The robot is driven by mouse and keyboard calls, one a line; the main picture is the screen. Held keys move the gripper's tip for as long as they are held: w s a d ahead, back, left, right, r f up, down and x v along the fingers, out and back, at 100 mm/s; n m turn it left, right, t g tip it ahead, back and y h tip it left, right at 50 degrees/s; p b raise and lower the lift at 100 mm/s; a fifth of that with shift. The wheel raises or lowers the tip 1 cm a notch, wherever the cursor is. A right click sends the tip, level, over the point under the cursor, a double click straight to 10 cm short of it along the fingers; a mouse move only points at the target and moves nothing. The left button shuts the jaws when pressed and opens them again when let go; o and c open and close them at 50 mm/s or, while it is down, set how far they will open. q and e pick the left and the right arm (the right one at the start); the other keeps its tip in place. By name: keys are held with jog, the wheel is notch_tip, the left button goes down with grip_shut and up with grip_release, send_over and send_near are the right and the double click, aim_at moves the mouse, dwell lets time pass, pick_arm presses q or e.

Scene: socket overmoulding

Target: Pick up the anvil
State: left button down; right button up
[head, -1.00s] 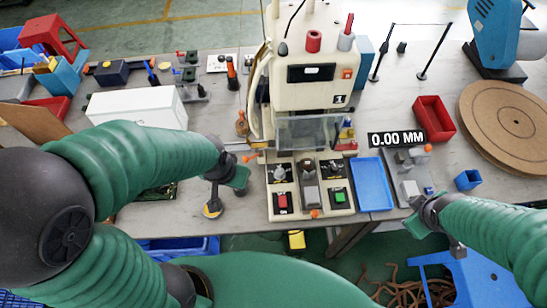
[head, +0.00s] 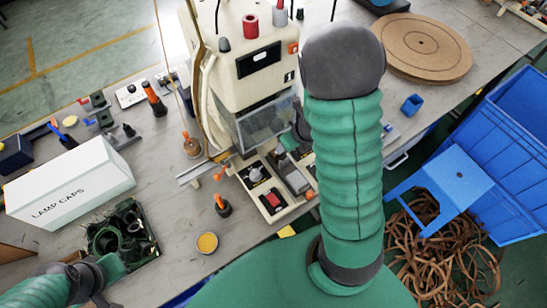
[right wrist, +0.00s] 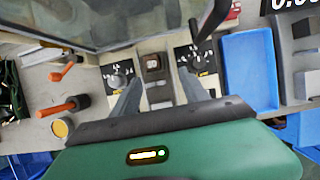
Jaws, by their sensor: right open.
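No part is labelled as the anvil; a small block (right wrist: 152,63) in the press's middle slot, between the two control panels, may be it. In the right wrist view my right gripper (right wrist: 160,75) is open, with its two grey fingers apart on either side of that slot. The block shows between and just beyond the fingertips, not gripped. In the head view my right arm covers the right part of the press base (head: 268,208), and a grey block (head: 296,180) shows in the slot. My left gripper (head: 98,272) is at the lower left; its jaws are unclear.
The press (head: 245,75) has a clear guard (head: 265,122) close beyond my right gripper. A blue tray (right wrist: 250,70) lies right of it. Orange-handled tools (head: 221,205) and a yellow-topped pot (head: 207,243) stand left. A white lamp caps box (head: 70,185) and a cable bin (head: 122,235) are farther left.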

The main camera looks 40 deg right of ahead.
aim_at(276, 154)
jog(key=b+x, duration=0.1)
jog(key=x, duration=0.3)
jog(key=shift+w+a, duration=0.1)
jog(key=shift+a, duration=0.05)
jog(key=shift+w+a+f+b, duration=0.25)
jog(key=shift+w+a+f, duration=0.1)
jog(key=shift+a+f, duration=0.2)
jog(key=shift+w+a+f+b, duration=0.2)
jog(key=shift+w+a+f, duration=0.15)
jog(key=shift+a+f, duration=0.2)
jog(key=shift+d+x, duration=0.25)
jog(key=shift+x, duration=0.85)
jog(key=shift+w+d+f, duration=0.2)
jog(key=shift+d, duration=0.4)
jog(key=shift+c, duration=1.7)
jog(key=shift+s+a+r, duration=0.1)
jog(key=shift+a+r, duration=0.1)
jog(key=shift+a, duration=0.35)
grip_shut()
pick_arm(q)
jog(key=shift+a+x, duration=0.2)
jog(key=shift+x, duration=0.7)
jog(key=shift+a+x, duration=0.15)
jog(key=shift+x, duration=0.7)
pick_arm(e)
jog(key=shift+d+f, duration=0.1)
jog(key=shift+d, duration=0.25)
